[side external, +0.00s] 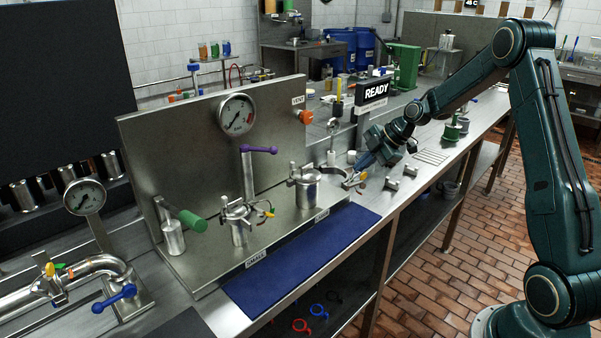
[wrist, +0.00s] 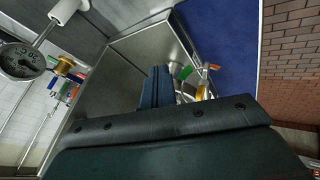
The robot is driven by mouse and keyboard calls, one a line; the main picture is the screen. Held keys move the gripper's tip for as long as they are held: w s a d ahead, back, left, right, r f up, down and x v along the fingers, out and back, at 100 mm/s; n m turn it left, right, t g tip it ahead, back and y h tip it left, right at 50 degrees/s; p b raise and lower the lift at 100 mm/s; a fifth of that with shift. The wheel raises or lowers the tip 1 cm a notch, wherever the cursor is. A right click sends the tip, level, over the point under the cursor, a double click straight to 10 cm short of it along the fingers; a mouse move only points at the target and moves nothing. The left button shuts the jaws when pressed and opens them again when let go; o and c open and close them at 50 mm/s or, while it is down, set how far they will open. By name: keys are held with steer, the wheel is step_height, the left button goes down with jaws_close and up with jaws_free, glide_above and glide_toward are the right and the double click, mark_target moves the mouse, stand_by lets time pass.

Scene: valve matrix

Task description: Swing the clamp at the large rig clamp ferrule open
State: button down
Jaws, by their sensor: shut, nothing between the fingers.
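The large rig clamp ferrule (side external: 308,190) is an upright metal cylinder at the right part of the steel rig. A curved metal clamp piece (side external: 334,171) reaches out to its right, with a coloured end (side external: 359,179). It looks at least partly swung away from the ferrule, though the hinge is too small to make out. My gripper (side external: 364,161) is shut and empty, with its blue fingertips close to that coloured end; I cannot tell whether they touch. In the wrist view the shut fingers (wrist: 157,72) stand beside the clamp's green and orange parts (wrist: 204,78), and hide some of it.
The small ferrule (side external: 239,228) with its own clamp stands to the left. A purple-handled valve (side external: 259,150) and a gauge (side external: 236,114) rise behind it. A READY display (side external: 373,91) stands behind my gripper. The blue mat (side external: 300,262) in front is clear.

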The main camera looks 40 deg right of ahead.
steer(key=shift+w+d+n+g+y, duration=0.45)
steer(key=shift+w+d+n, duration=0.35)
steer(key=shift+w+n, duration=0.3)
steer(key=shift+w+d+n+g+y, duration=0.35)
steer(key=shift+w+d+n+y, duration=0.2)
steer(key=shift+w+d+n, duration=0.4)
steer(key=shift+w+a, duration=0.1)
steer(key=shift+w, duration=0.15)
steer(key=v, duration=1)
steer(key=shift+w+d, duration=0.3)
